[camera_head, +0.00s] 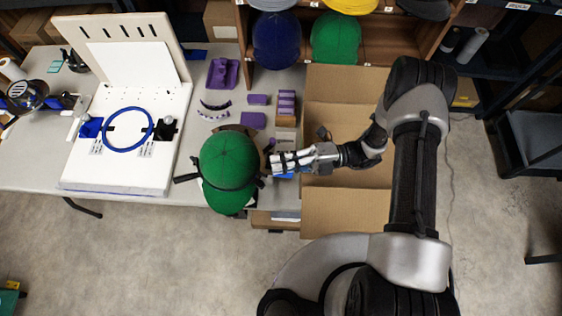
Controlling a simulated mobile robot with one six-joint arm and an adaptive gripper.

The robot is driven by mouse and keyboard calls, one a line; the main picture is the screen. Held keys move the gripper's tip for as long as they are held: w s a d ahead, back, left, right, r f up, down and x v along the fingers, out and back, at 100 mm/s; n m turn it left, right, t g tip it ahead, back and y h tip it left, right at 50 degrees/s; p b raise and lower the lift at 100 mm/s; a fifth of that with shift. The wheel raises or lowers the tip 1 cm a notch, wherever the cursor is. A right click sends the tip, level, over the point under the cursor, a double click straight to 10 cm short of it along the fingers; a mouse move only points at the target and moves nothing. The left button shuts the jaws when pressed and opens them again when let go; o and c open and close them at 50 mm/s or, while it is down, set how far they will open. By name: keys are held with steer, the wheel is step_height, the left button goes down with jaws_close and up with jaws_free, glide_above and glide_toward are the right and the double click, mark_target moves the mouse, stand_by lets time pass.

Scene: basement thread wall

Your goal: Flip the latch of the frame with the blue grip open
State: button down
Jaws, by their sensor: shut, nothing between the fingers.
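A green cap (228,158) sits at the front edge of the table with a dark band (238,184) around its lower part. The band's dark ends stick out left and right. My gripper (272,163) is shut and empty, just right of the cap, pointing left. A small blue piece (284,176) shows just below my fingers; it may be the blue grip, but the fingers partly hide it. I cannot make out the latch or its position. I cannot tell whether my fingertips touch anything.
An open cardboard box (345,213) stands under my arm. Purple blocks (253,120) lie behind the cap. A white board with a blue hoop (128,148) is at left. A shelf of caps (276,38) stands behind. Floor is clear in front.

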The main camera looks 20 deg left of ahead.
steer(key=v, duration=1.2)
